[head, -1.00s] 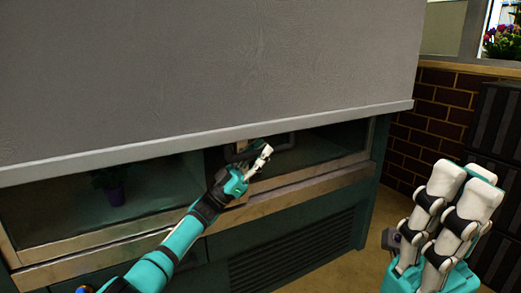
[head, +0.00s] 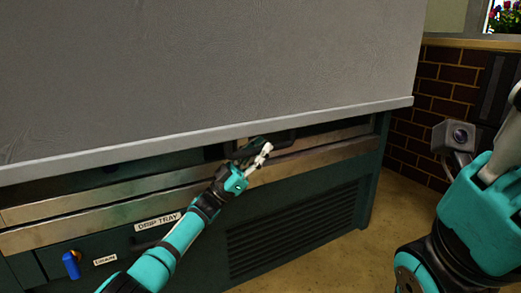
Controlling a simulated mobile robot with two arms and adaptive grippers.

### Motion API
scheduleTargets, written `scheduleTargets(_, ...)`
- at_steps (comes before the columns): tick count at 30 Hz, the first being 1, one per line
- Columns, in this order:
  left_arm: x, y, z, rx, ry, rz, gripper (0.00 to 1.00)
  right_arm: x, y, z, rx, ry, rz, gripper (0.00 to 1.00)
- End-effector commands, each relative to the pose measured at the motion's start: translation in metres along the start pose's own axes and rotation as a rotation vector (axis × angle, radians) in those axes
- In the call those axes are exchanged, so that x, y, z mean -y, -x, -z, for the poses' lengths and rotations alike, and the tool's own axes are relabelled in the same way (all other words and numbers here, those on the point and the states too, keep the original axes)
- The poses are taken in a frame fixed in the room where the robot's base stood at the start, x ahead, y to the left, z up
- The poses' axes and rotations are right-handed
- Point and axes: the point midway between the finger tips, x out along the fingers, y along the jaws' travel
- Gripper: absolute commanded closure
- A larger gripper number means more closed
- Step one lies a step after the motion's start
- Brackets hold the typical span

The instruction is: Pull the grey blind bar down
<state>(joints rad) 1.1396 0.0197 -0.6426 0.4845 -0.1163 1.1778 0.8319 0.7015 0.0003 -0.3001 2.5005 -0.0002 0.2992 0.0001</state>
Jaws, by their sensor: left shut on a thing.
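The grey blind bar (head: 130,151) is the pale strip along the lower edge of a large grey blind (head: 210,70). It hangs low across the front of a dark green cabinet, leaving a narrow dark gap above the metal ledge. A dark handle (head: 284,140) hangs under the bar near the middle. My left gripper (head: 262,149) is shut at this handle, just below the bar; the fingers partly hide the contact. My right gripper (head: 507,150) is at the right edge, away from the blind, partly cut off, so its jaw state cannot be told.
Below the ledge are a drip tray label (head: 158,221), a drain label (head: 105,260) and a blue valve handle (head: 71,264). A vent grille (head: 295,222) is at the lower middle. A brick wall (head: 425,115) stands at the right, with clear floor (head: 365,245) before it.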

Motion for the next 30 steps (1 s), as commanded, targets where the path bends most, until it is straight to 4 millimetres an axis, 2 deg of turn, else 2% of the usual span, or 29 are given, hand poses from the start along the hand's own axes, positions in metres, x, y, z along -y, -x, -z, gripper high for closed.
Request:
scheduleTargets(3, -0.004, -0.001, -0.001, -0.003, 0.004, -0.011, 1.0, 0.0, 0.0, 0.0, 0.0, 0.0, 0.0, 1.0)
scheduleTargets(4, -0.004, -0.002, 0.0, -0.003, 0.004, -0.011, 0.81, 0.0, 0.0, 0.0, 0.0, 0.0, 0.0, 1.0)
scheduleTargets(9, -0.003, -0.001, 0.0, -0.002, 0.003, -0.007, 0.59, 0.0, 0.0, 0.0, -0.001, 0.0, 0.0, 1.0)
scheduleTargets(20, 0.001, -0.005, 0.005, -0.002, -0.001, -0.004, 0.58, -0.001, 0.001, -0.001, 0.003, 0.0, -0.002, 1.0)
scheduleTargets(30, 0.012, -0.05, 0.05, -0.006, -0.002, -0.008, 0.58, 0.0, 0.0, -0.001, 0.001, 0.0, -0.001, 1.0)
